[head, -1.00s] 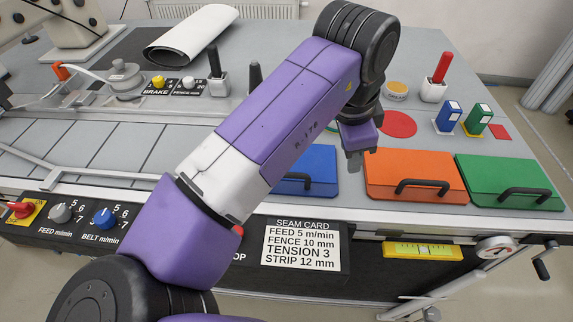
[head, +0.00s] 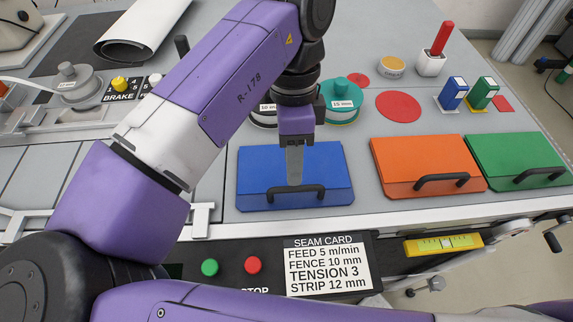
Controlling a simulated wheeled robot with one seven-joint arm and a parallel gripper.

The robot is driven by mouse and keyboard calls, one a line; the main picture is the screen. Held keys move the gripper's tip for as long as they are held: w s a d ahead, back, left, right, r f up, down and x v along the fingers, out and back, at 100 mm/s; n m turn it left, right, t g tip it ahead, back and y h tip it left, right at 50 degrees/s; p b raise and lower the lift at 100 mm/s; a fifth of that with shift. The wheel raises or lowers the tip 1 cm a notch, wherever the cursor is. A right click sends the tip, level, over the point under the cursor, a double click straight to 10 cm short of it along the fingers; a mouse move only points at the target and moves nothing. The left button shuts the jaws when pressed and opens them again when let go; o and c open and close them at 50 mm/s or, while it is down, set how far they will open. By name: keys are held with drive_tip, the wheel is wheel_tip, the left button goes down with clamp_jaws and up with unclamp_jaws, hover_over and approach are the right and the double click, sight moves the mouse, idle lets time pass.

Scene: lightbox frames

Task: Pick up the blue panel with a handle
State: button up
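The blue panel (head: 255,172) lies flat on the grey bench near its front edge. Its black bar handle (head: 314,191) runs along the panel's front part. My gripper (head: 294,182) points down over the middle of the panel, with its grey fingertips overlapping the handle's back side in the picture. I see the fingers edge-on as one grey strip, so their gap is hidden. I cannot tell whether they touch the handle or are still above it.
An orange panel (head: 415,158) and a green panel (head: 515,155), each with a black handle, lie to the right. A teal roll (head: 343,92) stands behind my gripper. Red and green buttons and a seam card (head: 327,265) are on the bench front. A red disc (head: 398,106) lies behind the orange panel.

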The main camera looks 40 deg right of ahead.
sight(292, 188)
drive_tip(key=shift+s+a+f+p, duration=0.1)
drive_tip(key=shift+s+a+f, duration=0.15)
drive_tip(key=shift+f, duration=0.85)
drive_tip(key=shift+s+a+f+p, duration=0.15)
drive_tip(key=shift+s+f, duration=0.15)
drive_tip(key=shift+f, duration=0.8)
drive_tip(key=shift+s+a+f+p, duration=0.1)
drive_tip(key=shift+s+a+f, duration=0.15)
drive_tip(key=shift+f, duration=0.85)
clamp_jaws()
